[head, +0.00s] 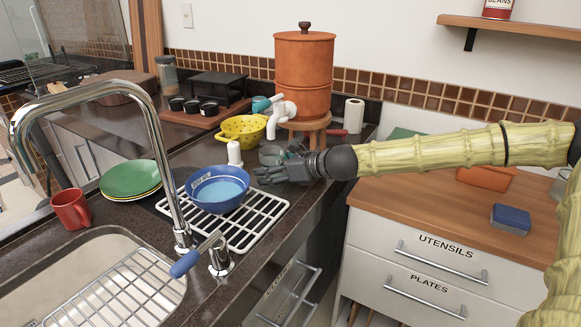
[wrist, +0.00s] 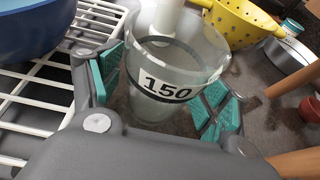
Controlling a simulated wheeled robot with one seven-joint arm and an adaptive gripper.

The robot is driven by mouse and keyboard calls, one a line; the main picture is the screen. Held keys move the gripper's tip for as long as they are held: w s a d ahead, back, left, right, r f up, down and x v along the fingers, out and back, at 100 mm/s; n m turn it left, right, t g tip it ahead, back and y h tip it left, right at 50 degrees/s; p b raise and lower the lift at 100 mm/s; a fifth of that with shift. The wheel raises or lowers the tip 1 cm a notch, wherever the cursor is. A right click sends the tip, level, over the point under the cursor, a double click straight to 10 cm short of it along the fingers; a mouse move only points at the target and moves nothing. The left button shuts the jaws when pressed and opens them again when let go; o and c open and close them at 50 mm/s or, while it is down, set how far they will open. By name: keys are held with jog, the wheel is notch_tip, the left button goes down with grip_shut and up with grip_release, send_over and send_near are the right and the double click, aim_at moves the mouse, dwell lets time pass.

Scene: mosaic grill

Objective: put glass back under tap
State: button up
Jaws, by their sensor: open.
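A clear glass (wrist: 165,62) with a black band and a white label reading 150 stands upright between my gripper's fingers in the wrist view. My gripper (wrist: 163,92) is open, with teal pads on both sides of the glass; I cannot tell whether they touch it. In the head view my gripper (head: 272,172) is low over the counter, beside the rack and in front of the stool; the glass is hard to make out there. The white tap (head: 281,116) sticks out of the terracotta water dispenser (head: 304,75), which stands on a wooden stool (head: 308,124).
A yellow colander (head: 243,130) and a white bottle (head: 234,154) stand close behind my gripper. A blue bowl (head: 217,188) sits on the white rack (head: 262,218). The sink faucet (head: 150,120) rises at left.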

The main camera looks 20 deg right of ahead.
jog(key=shift+p+v, duration=1.5)
jog(key=shift+v, duration=3.45)
jog(key=shift+p+v, duration=0.4)
jog(key=shift+v, duration=0.45)
